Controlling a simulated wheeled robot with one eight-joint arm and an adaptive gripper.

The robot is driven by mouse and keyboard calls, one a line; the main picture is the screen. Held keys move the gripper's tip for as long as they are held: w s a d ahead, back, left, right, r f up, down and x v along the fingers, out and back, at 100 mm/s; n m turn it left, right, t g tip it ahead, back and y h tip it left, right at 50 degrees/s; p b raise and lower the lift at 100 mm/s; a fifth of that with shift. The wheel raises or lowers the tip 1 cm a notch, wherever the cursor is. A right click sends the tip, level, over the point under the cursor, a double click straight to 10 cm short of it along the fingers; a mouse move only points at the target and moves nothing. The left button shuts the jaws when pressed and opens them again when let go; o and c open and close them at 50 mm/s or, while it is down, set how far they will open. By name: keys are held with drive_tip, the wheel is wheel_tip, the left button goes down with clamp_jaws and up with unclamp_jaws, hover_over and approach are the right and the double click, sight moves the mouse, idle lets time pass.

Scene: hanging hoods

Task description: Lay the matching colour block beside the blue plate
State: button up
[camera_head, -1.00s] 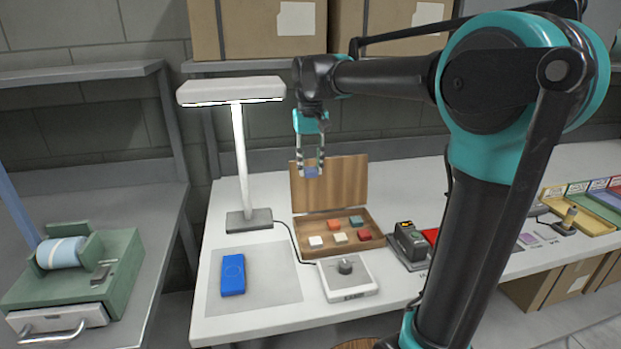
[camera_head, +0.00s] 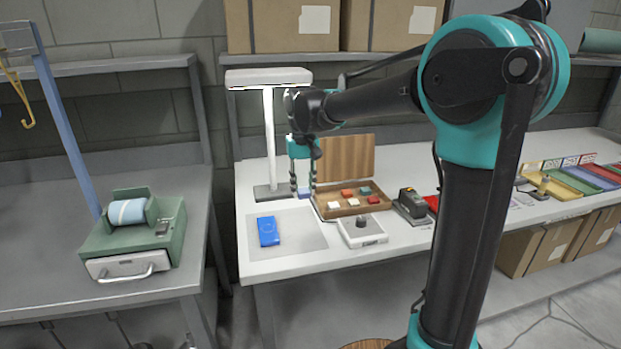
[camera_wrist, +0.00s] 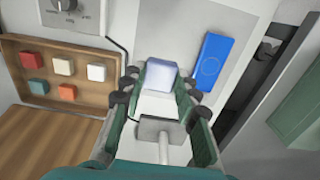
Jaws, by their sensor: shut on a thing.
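My gripper (camera_head: 304,191) is shut on a pale blue block (camera_head: 305,193), held left of the open wooden box and near the lamp base. In the wrist view the block (camera_wrist: 161,75) sits between the fingertips (camera_wrist: 157,88). The blue plate (camera_head: 268,231) lies flat on a grey mat (camera_head: 306,243), in front of and left of the block. The plate also shows in the wrist view (camera_wrist: 212,62), just right of the block. Whether the block touches the surface below is hard to tell.
The wooden box (camera_head: 328,213) holds several blocks, white, orange, red and teal, with its lid up. A lamp (camera_head: 270,135) stands behind the mat. A white dial box (camera_head: 363,236) sits right of the mat. Bare mat surrounds the plate.

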drive_tip(key=shift+s+a+f, duration=0.25)
drive_tip(key=shift+s+f, duration=0.15)
approach(302, 232)
drive_tip(key=shift+d+f, duration=0.1)
drive_tip(key=shift+f, duration=2.65)
drive_tip(key=shift+f, duration=0.6)
drive_tip(key=o, duration=1.2)
drive_tip(key=shift+o, duration=0.2)
wheel_tip(302, 232, up, 12)
